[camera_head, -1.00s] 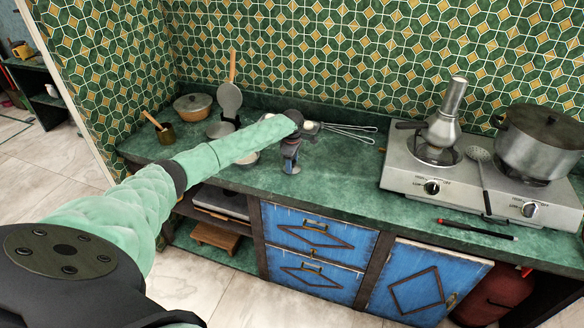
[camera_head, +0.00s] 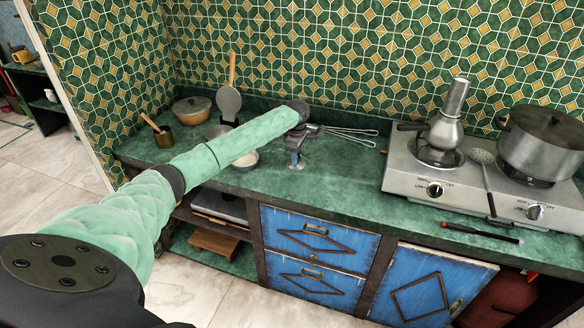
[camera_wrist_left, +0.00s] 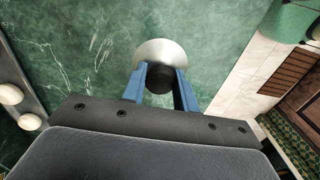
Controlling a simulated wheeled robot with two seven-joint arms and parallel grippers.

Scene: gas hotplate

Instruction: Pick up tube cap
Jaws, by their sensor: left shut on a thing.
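The tube cap (camera_wrist_left: 158,55) shows in the left wrist view as a pale silver disc with a black knob. My left gripper (camera_wrist_left: 160,80) has its two blue fingers on either side of the knob and is shut on it. In the head view my left gripper (camera_head: 296,158) points down over the green counter, left of the stove. The cap is small there and mostly hidden by the fingers. I cannot tell how far it is above the counter. My right gripper is not in view.
A gas hotplate (camera_head: 425,187) carries a moka-like metal pot (camera_head: 446,122) and a large lidded pot (camera_head: 545,145). A wire whisk (camera_head: 350,135) lies behind my gripper. A small bowl (camera_head: 245,160) is to its left. A red-black stick (camera_head: 480,232) lies at the front edge. The counter (camera_head: 335,180) right of my gripper is clear.

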